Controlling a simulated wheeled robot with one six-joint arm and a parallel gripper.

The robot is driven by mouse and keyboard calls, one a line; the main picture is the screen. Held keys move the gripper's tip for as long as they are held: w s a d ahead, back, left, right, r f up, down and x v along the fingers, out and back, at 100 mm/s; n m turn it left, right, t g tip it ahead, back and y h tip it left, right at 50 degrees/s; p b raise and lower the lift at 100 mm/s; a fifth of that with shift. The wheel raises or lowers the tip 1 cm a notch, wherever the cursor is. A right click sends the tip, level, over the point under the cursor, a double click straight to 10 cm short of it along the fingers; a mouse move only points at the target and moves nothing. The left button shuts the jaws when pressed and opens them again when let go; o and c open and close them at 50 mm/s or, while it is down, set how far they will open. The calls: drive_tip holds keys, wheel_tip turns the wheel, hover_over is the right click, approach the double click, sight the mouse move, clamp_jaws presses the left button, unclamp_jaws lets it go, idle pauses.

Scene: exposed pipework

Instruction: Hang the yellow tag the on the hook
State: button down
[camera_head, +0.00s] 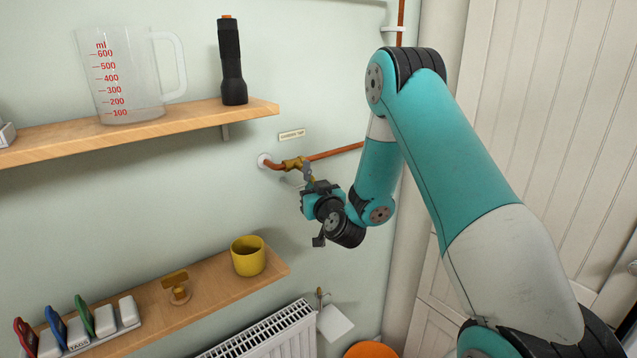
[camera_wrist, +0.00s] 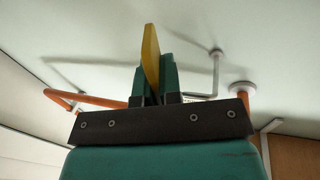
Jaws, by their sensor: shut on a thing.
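My gripper (camera_head: 307,190) is near the wall just below the brass tap (camera_head: 294,163) and its copper pipe. In the wrist view its two teal fingers (camera_wrist: 154,82) are shut on the yellow tag (camera_wrist: 151,52), seen nearly edge-on and sticking out beyond the fingertips. A thin grey metal rod (camera_wrist: 216,72) with a round wall base shows right of the fingers in the wrist view. It may be the hook, but I cannot tell for sure. The tag looks apart from it.
The orange pipe (camera_wrist: 100,101) runs close to the gripper. An upper shelf (camera_head: 165,125) holds a jug and a torch. A lower shelf (camera_head: 215,287) holds a yellow cup, a brass handle and a tag rack (camera_head: 100,330) with red, blue and green tags. A radiator (camera_head: 265,335) stands below.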

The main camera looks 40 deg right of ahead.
drive_tip(key=a+p, duration=0.1)
drive_tip(key=a, duration=0.1)
drive_tip(key=a+p, duration=0.1)
drive_tip(key=shift+a+f+y+p, duration=0.3)
drive_tip(key=shift+a+f, duration=0.05)
drive_tip(key=shift+a, duration=0.05)
drive_tip(key=shift+w+d+r, duration=0.15)
drive_tip(key=shift+d+r, duration=0.05)
drive_tip(key=shift+r, duration=0.05)
drive_tip(key=c, duration=0.8)
unclamp_jaws()
drive_tip(key=shift+a, duration=0.25)
drive_tip(key=shift+c, duration=0.2)
drive_tip(key=shift+d+f, duration=0.15)
drive_tip(key=shift+d, duration=0.1)
